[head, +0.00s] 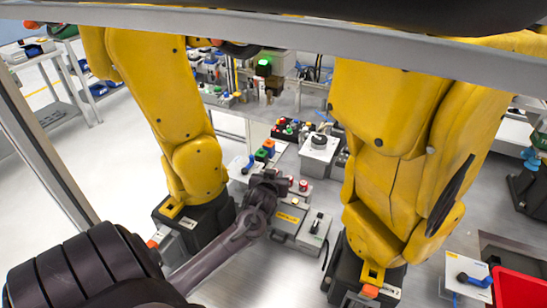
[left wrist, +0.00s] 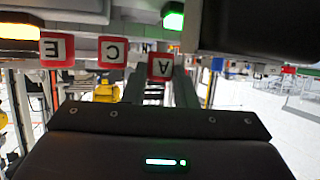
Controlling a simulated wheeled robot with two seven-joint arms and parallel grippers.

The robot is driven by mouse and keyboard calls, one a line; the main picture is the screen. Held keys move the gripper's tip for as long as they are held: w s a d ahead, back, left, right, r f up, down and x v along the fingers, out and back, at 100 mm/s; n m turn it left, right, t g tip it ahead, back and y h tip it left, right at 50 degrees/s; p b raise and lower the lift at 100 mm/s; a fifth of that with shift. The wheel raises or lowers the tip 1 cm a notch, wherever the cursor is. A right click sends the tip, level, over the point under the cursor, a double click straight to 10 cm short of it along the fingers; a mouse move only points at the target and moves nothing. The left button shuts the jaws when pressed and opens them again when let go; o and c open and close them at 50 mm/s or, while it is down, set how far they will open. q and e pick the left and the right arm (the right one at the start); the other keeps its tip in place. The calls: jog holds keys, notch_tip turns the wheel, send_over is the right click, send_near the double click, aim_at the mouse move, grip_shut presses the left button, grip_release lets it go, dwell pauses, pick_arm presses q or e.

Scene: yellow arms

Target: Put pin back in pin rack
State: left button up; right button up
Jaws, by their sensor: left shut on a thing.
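My left gripper (head: 264,181) reaches in from the left over a grey workbench unit between two yellow robot arms. In the left wrist view, the fingers of my left gripper (left wrist: 162,82) are shut on a red pin with a white face lettered A (left wrist: 166,66); the letter looks upside down. Two more red pins, lettered C (left wrist: 112,51) and E (left wrist: 57,49), stand in a row to its left. In the head view, two red-topped pins (head: 303,185) show just right of the gripper. The held pin is hidden there. The rack's holes cannot be made out. My right gripper is not in view.
Yellow robot arms stand close on the left (head: 194,165) and right (head: 383,205). A grey box with a yellow label (head: 289,217) lies in front of the pins. A white box (head: 318,147) and several coloured parts stand behind. A red bin (head: 518,288) is at bottom right.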

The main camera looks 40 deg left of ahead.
pick_arm(q)
jog(key=shift+s+d+f, duration=0.1)
jog(key=shift+s+f, duration=0.1)
jog(key=shift+f, duration=0.3)
jog(key=o, duration=1)
jog(key=shift+d+f, duration=0.1)
jog(key=shift+f, duration=0.1)
jog(key=shift+o, duration=0.2)
jog(key=shift+s, duration=0.1)
jog(key=b+v, duration=0.1)
jog(key=v, duration=0.2)
jog(key=r+b+v, duration=0.1)
jog(key=v, duration=0.3)
jog(key=shift+s+r, duration=0.15)
jog(key=shift+r, duration=0.1)
